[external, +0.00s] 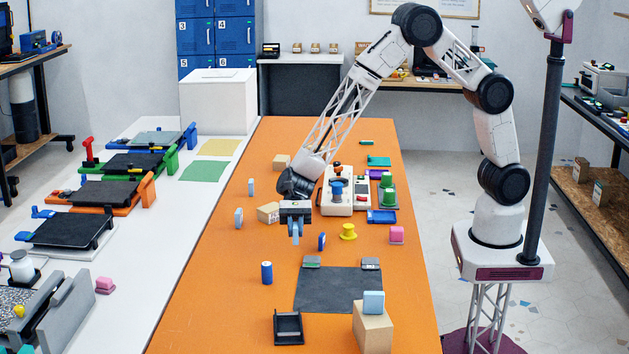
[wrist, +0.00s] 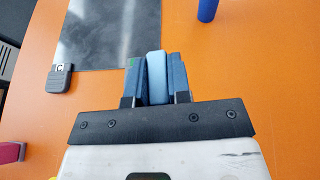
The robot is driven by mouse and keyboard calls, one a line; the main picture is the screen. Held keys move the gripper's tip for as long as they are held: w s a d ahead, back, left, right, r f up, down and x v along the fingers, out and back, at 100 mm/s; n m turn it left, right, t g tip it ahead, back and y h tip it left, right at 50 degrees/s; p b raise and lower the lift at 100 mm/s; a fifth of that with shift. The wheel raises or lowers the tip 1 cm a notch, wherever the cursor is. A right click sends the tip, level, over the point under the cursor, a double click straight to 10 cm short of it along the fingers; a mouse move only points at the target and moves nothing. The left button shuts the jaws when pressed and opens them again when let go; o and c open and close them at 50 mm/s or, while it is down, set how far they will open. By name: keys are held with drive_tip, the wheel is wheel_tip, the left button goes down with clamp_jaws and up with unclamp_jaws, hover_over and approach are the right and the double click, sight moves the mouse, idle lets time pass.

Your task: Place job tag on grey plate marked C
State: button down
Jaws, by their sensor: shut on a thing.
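My gripper (external: 296,232) is over the orange table, short of the far edge of the dark mat. In the wrist view my gripper (wrist: 156,62) is shut on a light blue upright piece (wrist: 156,78), which I take for the job tag. No marking shows on it. The small grey plate marked C (wrist: 59,78) lies left of the gripper in the wrist view, at the mat's edge. It also shows in the external view (external: 370,264), right of and nearer the camera than the gripper. The plate looks bare.
A wooden block (external: 372,330) stands at the near right.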

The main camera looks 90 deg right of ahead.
drive_tip(key=shift+m+t, duration=0.5)
drive_tip(key=shift+t, duration=0.1)
drive_tip(key=s+a, duration=0.1)
drive_tip(key=s, duration=0.7)
drive_tip(key=s+a, duration=0.2)
drive_tip(key=s, duration=0.7)
drive_tip(key=s+a, duration=0.1)
drive_tip(key=s, duration=0.7)
drive_tip(key=shift+s+a+r, duration=0.25)
drive_tip(key=shift+r, duration=0.05)
hover_over(340, 284)
drive_tip(key=shift+f, duration=0.75)
drive_tip(key=shift+f, duration=0.1)
drive_tip(key=shift+f, duration=1.65)
drive_tip(key=shift+f, duration=0.15)
